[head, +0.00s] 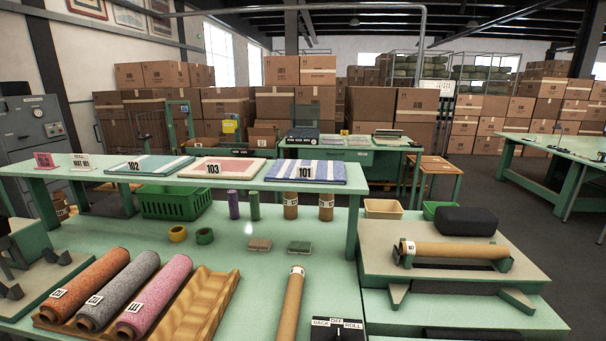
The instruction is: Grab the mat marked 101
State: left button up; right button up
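The mat marked 101 (330,173) is blue with white stripes and lies flat on the raised green shelf (354,188), at its right end in the head view. Its white label faces me. To its left on the same shelf lie the pink mat marked 103 (240,170) and the teal, white-striped mat marked 102 (165,166). Nothing covers mat 101. Neither of my grippers is in view.
Below the shelf, the green bench (225,236) holds a green crate (170,205), small rolls and a wooden tray (205,310) of carpet rolls. A cardboard-coloured tube (291,305) lies near the front. A stand with a brown roll (455,251) is at right.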

aim_at(289, 170)
jog(key=i+j+z, duration=0.2)
jog(key=j, duration=0.15)
jog(key=i+j+z, duration=0.2)
jog(key=j+z, duration=0.2)
jog(key=j, duration=0.25)
jog(key=i+j+z, duration=0.15)
jog(key=j, duration=0.25)
jog(key=k, duration=0.05)
